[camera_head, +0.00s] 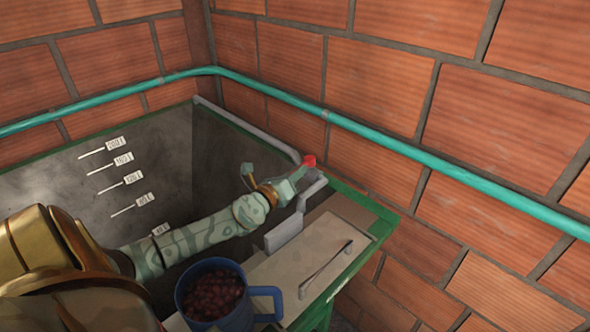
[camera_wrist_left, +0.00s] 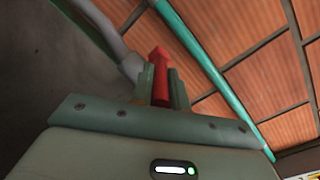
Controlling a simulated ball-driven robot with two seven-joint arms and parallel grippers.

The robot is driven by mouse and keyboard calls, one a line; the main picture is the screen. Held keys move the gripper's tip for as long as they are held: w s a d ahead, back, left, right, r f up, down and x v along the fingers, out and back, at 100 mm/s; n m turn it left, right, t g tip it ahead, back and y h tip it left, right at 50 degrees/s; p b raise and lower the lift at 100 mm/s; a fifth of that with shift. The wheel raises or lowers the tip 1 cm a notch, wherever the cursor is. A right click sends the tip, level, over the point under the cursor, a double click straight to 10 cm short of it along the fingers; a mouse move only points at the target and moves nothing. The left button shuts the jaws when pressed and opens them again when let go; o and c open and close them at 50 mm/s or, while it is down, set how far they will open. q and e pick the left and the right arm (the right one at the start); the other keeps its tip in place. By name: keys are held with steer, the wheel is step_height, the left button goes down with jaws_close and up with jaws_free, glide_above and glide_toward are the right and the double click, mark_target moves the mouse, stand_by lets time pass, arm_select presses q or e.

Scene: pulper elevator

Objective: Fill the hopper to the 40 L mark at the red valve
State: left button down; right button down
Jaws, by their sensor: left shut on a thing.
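The hopper is a deep grey tank with a green rim (camera_head: 60,128). White level marks run down its inside wall, and the lowest label, seemingly the 40 L mark (camera_head: 161,229), is just above my left arm. I cannot make out a water level; my arm hides the lower part. The red valve (camera_head: 309,161) is at the hopper's far right corner by the grey pipe. My left gripper (camera_head: 297,174) is shut on the red valve. In the left wrist view the valve's red handle (camera_wrist_left: 160,78) stands between the two fingers. My right gripper is out of view.
A blue mug (camera_head: 205,293) of dark red berries stands at the front, beside a pale panel (camera_head: 290,272) with a metal handle (camera_head: 325,270). A teal pipe (camera_head: 400,155) runs along the brick walls behind. A grey pipe (camera_head: 235,122) follows the hopper's back edge.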

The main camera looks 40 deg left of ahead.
arm_select(q)
steer(key=c, duration=1.4)
jaws_free()
steer(key=shift+o, duration=0.2)
steer(key=shift+a, duration=0.1)
steer(key=s+b, duration=0.3)
steer(key=s, duration=1.3)
steer(key=shift+s+d, duration=0.15)
steer(key=shift+d, duration=0.3)
